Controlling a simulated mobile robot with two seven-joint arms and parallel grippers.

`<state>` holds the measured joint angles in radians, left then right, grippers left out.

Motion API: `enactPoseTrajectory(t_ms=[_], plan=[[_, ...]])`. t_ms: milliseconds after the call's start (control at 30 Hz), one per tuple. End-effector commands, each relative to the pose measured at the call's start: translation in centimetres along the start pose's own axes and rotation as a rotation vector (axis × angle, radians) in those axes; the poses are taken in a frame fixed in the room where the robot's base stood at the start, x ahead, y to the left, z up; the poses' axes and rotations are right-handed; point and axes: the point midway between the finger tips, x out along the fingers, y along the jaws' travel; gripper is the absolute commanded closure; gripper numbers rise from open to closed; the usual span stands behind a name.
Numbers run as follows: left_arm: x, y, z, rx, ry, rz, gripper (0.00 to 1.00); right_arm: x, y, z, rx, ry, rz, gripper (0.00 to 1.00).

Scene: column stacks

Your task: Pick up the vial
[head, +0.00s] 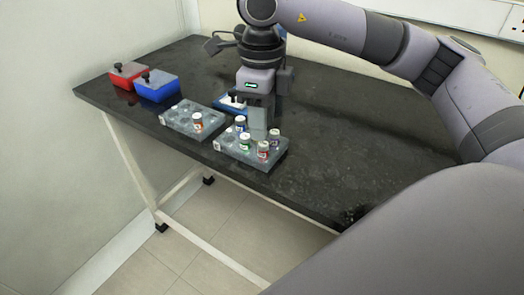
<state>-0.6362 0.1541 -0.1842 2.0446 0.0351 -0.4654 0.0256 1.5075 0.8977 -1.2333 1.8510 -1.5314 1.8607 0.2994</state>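Several small vials with white caps and coloured bands stand upright in the front right grey rack (279,155). They are a blue-banded vial (240,123), a green-banded vial (245,142), a red-banded vial (262,149) and another vial (274,138) at the right. One orange-red-banded vial (197,120) stands in the left grey rack (181,126). My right gripper (258,128) points down over the back of the right rack, close to its vials. One finger faces the camera and hides what is behind it, so its opening is unclear. My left gripper is out of view.
A red box (128,76) and a blue box (156,88), each with a dark knob, stand at the table's far left. A blue and white item (230,104) lies behind the racks, partly hidden by my gripper. The dark table (350,130) is clear to the right.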

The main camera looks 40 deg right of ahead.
Motion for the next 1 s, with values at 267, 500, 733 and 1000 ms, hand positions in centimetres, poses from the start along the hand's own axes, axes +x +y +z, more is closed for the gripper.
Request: enactPoseTrajectory(t_ms=[267,500,733,1000], plan=[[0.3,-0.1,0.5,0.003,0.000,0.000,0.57,4.2,0.0,-0.3,0.000,0.001,0.003,0.65],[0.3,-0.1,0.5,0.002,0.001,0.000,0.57,4.9,0.1,-0.3,-0.001,-0.001,0.003,0.65],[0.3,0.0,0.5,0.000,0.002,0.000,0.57,4.9,0.1,-0.3,-0.001,-0.001,0.004,1.00],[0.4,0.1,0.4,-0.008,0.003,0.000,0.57,4.9,0.1,-0.3,-0.001,-0.002,0.004,1.00]])
